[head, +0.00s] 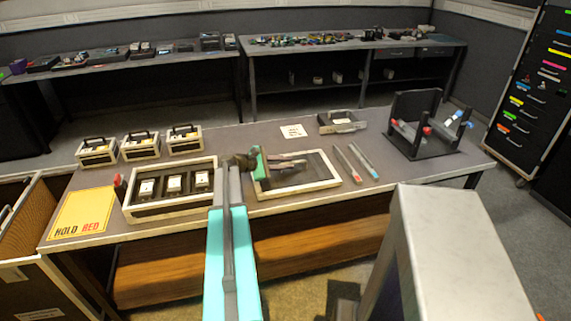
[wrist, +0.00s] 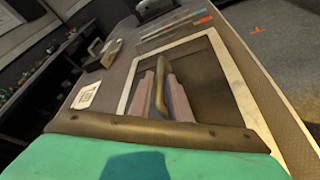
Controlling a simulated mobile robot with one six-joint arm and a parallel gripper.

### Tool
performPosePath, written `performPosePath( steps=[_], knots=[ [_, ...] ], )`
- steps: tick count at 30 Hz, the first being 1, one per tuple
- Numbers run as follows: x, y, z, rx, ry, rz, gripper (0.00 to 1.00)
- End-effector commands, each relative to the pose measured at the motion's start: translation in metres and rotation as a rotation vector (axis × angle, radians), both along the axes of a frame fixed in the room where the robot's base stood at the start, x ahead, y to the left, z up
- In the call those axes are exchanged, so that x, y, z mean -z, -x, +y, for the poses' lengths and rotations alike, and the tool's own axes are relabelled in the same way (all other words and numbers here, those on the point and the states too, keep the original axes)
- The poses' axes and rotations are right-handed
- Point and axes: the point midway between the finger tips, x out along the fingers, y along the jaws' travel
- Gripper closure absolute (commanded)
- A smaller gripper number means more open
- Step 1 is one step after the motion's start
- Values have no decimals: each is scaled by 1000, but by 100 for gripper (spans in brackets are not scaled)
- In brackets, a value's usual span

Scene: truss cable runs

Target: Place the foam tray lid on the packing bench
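The foam tray lid (head: 328,176) is a pale-framed dark panel with a raised dark handle, right of the middle of the packing bench (head: 215,143). It lies flat at the bench top; I cannot tell whether it touches. In the wrist view the lid's pale frame (wrist: 232,78) surrounds the handle (wrist: 161,88). My gripper (head: 298,160) is over the lid. Its two pinkish fingers (wrist: 162,97) lie close against both sides of the handle and look shut on it. My wrist hides the lid's left edge in part. The foam tray (head: 150,209) stands open to the left, with several pale-topped blocks inside.
A yellow HOLD RED sheet (head: 83,212) lies at the left end. Small handled cases (head: 140,146) stand behind the tray. Red and blue pens (head: 363,160) lie right of the lid. A black rack (head: 415,125) and a small grey bin (head: 341,122) stand farther right and back.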

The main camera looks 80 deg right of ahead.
Motion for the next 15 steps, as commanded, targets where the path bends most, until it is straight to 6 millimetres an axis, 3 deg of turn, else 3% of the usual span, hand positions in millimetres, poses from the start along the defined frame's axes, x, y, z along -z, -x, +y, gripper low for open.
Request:
performPosePath(
  steps=[2,15],
  knots=[
    [0,0,0,0,0,0,70],
    [-1,-4,3,-1,0,1,70]
  ],
)
